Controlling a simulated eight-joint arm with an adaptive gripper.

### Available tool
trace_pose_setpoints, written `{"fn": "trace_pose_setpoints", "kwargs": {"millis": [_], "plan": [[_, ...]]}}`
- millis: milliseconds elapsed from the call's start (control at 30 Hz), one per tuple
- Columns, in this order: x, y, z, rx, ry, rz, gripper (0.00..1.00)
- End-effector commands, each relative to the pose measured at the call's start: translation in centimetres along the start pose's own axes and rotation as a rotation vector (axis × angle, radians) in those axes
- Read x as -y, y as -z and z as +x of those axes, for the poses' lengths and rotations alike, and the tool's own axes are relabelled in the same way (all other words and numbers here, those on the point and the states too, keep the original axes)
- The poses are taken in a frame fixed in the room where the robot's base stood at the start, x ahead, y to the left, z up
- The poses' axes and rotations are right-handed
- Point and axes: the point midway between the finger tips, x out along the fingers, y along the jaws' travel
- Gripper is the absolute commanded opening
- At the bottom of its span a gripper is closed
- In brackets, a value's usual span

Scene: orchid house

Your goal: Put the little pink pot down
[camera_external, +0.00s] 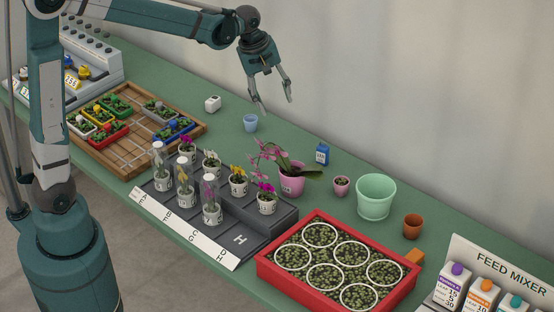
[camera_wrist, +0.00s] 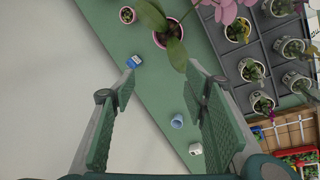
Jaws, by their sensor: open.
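The little pink pot (camera_external: 341,188) stands upright on the green bench with a small plant in it. It is between the larger pink orchid pot and the mint-green pot. It also shows near the top of the wrist view (camera_wrist: 127,16). My gripper (camera_external: 277,106) is open and empty, raised above the bench near the back edge, well to the left of the little pink pot. In the wrist view its spread fingers (camera_wrist: 160,72) have nothing between them but bench and wall far below.
A pink orchid pot (camera_external: 291,186), a blue box (camera_external: 322,154), a mint-green pot (camera_external: 376,198) and a terracotta pot (camera_external: 413,227) stand near the little pot. A small blue cup (camera_external: 250,124) and white cube (camera_external: 212,104) sit below my gripper. A red tray (camera_external: 335,292) fills the front.

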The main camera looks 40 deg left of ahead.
Motion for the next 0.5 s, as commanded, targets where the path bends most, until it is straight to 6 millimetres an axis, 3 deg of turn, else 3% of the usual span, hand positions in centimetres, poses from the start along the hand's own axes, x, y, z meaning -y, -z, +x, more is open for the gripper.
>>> {"fn": "trace_pose_setpoints", "kwargs": {"millis": [500], "plan": [[9.0,1.2,-7.0,-0.086,-0.067,0.272,0.45]]}}
